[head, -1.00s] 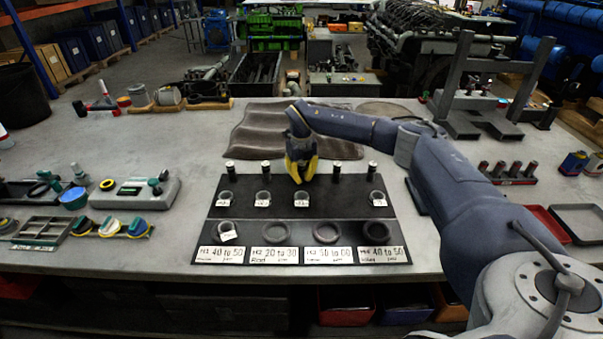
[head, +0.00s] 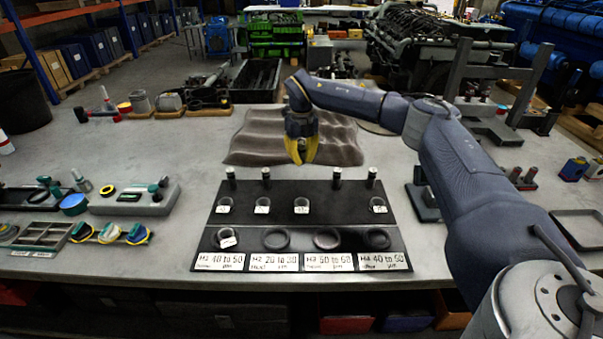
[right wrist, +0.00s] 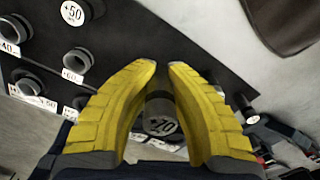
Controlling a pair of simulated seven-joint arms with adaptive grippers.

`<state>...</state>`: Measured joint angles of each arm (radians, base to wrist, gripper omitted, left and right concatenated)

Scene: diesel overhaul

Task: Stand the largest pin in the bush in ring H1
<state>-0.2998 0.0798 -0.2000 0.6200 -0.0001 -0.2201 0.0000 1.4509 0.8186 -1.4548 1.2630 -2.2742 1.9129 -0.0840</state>
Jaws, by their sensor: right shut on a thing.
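My right gripper (head: 302,158) is above the back of the black board, behind the bush row. In the right wrist view its yellow fingers (right wrist: 163,66) are shut on a dark pin (right wrist: 158,103). The pin's round end label seems to read +70. Fingers mostly hide the pin in the head view. Ring H1 (head: 217,238) lies at the board's front left, with a small tagged bush (head: 227,235) in it. Other pins stand in the back row: two on the left (head: 230,178) (head: 266,178) and two on the right (head: 337,177) (head: 371,177). My left gripper is out of view.
Several tagged bushes (head: 262,205) stand in the middle row. Rings H2 (head: 277,240), H3 (head: 327,239) and H4 (head: 376,240) lie along the front. A wavy brown mat (head: 250,140) is behind the board; trays with tools (head: 135,198) are left.

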